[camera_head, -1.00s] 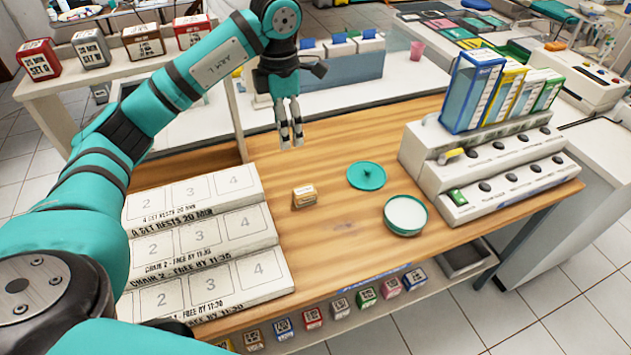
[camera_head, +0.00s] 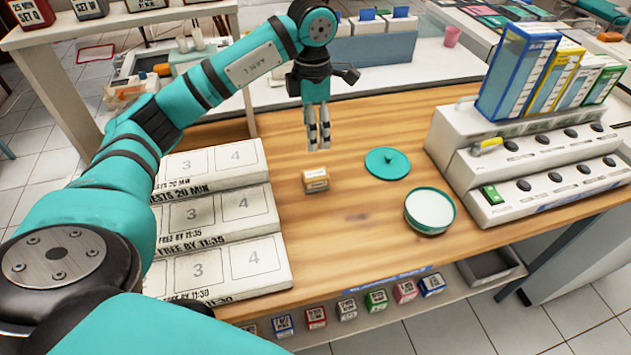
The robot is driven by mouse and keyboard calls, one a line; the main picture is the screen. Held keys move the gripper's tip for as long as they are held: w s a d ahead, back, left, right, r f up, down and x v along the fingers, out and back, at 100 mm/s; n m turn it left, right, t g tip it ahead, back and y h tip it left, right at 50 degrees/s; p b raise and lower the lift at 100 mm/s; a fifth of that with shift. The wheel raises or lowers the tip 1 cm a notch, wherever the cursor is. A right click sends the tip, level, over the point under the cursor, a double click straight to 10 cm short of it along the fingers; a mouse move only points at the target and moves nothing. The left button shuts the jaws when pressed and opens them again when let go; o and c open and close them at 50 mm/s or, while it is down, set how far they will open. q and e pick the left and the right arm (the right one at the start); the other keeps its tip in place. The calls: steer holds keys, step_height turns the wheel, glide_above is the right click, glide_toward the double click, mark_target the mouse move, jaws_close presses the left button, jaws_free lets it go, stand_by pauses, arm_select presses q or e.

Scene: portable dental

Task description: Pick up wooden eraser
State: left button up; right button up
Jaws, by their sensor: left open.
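The wooden eraser (camera_head: 316,180) is a small light-wood block with a pale top and a label. It lies on the wooden table (camera_head: 365,260), near the middle. My left gripper (camera_head: 319,147) points down just behind and above the eraser in the picture. Its two fingers are a little apart and nothing is between them. A gap shows between the fingertips and the eraser. My right gripper is not in view.
White stepped boards (camera_head: 225,215) stand left of the eraser. A teal lid (camera_head: 388,163) and a round teal dish (camera_head: 430,210) lie to its right. A white stepped rack (camera_head: 520,165) with folders stands at the right. The table in front of the eraser is clear.

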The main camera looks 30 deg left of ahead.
mark_target(315, 174)
arm_select(q)
step_height(315, 174, down, 10)
steer(key=shift+r+p, duration=0.1)
steer(key=shift+p, duration=0.45)
steer(key=f, duration=0.2)
steer(key=f+p, duration=0.1)
steer(key=f, duration=0.1)
steer(key=shift+w+d+f, duration=0.15)
steer(key=shift+w+d, duration=0.05)
steer(key=shift+f, duration=0.55)
steer(key=c, duration=1.4)
steer(key=shift+o, duration=0.2)
step_height(315, 174, up, 10)
steer(key=shift+r+b, duration=0.1)
steer(key=shift+b, duration=0.45)
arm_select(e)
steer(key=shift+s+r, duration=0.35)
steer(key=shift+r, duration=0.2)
